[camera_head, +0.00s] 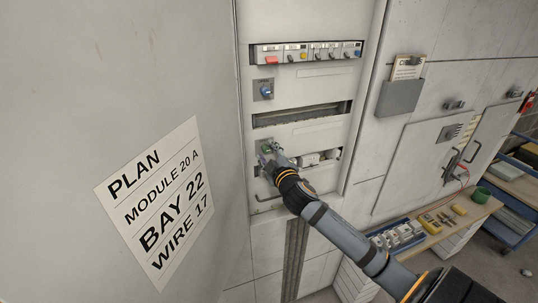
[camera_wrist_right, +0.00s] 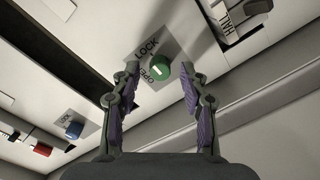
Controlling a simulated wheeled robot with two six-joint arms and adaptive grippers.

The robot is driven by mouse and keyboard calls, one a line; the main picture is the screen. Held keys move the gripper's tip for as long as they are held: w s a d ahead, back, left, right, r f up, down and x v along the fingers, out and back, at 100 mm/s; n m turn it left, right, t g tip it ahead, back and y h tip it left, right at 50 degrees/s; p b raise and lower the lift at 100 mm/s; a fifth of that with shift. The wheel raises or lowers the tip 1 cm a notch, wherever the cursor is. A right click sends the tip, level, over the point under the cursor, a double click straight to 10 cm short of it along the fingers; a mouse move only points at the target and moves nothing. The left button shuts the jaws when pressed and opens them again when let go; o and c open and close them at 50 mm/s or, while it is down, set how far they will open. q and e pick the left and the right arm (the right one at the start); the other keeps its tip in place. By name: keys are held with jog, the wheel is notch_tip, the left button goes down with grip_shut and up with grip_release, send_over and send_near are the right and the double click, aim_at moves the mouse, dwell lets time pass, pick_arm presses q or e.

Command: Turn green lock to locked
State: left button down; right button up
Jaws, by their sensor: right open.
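The green lock (camera_wrist_right: 157,74) is a round green knob with a pale mark on its face. It sits on a grey plate (camera_wrist_right: 151,52) lettered "LOCK" and "OPEN". My right gripper (camera_wrist_right: 160,80) is open, with one finger on each side of the knob and a visible gap to both. In the head view my right gripper (camera_head: 267,152) is at the left of the cabinet's lower row and mostly covers the lock. My left gripper is not in view.
A blue knob (camera_head: 265,91) sits higher on the same cabinet panel, below a row of coloured switches (camera_head: 305,53). A handle bar (camera_head: 268,198) is below my gripper. A plan sheet (camera_head: 155,200) hangs at left. A workbench (camera_head: 440,232) with parts stands at right.

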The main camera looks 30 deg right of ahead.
jog(key=v, duration=0.7)
jog(key=shift+s, duration=0.15)
dwell(0.3)
